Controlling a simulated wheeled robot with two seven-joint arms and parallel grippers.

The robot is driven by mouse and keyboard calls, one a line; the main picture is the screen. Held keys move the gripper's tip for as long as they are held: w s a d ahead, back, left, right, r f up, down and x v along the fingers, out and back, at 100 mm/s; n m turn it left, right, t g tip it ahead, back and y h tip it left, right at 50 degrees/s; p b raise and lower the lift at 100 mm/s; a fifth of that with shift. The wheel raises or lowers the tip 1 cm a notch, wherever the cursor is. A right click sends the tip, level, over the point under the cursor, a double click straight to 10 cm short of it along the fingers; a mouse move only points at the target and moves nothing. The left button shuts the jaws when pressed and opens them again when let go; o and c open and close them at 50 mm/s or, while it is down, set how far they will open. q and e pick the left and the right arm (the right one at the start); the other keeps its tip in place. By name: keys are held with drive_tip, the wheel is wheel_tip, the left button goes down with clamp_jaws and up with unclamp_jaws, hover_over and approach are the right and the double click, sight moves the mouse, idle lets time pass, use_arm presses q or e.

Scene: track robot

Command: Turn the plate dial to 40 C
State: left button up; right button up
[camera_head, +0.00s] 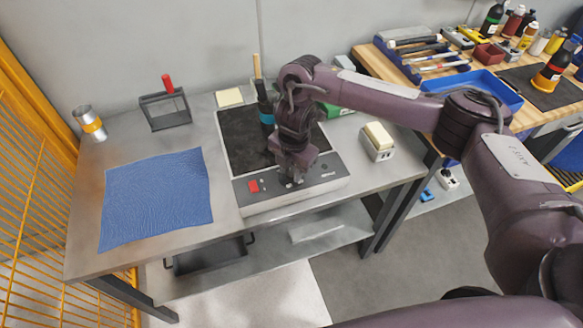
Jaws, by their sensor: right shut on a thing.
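The hot plate (237,141) stands on the grey table, with a dark top and a light front panel (318,191). A red switch (253,186) sits at the left of the panel. My right gripper (294,178) reaches down over the middle of the panel and is shut on the dial, which is mostly hidden under the fingers. I cannot read the dial's setting. My left gripper does not show.
A blue cloth (155,198) lies left of the plate. A small cream-topped box (378,140) is right of the plate. A wooden bench (400,116) holds tools and bottles.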

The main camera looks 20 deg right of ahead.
sight(290, 173)
drive_tip(key=shift+r+m+p, duration=0.2)
drive_tip(key=shift+m+p, duration=0.7)
drive_tip(key=shift+p, duration=0.1)
drive_tip(key=m+p, duration=0.9)
drive_tip(key=p, duration=0.1)
drive_tip(key=shift+a+h, duration=0.1)
drive_tip(key=shift+h, duration=0.2)
drive_tip(key=shift+f+m+p, duration=0.15)
drive_tip(key=shift+m+p, duration=1.15)
drive_tip(key=shift+m, duration=0.1)
drive_tip(key=o, duration=1)
wheel_tip(290, 173, up, 8)
drive_tip(key=shift+s+a+f+p, duration=0.1)
drive_tip(key=shift+p, duration=0.25)
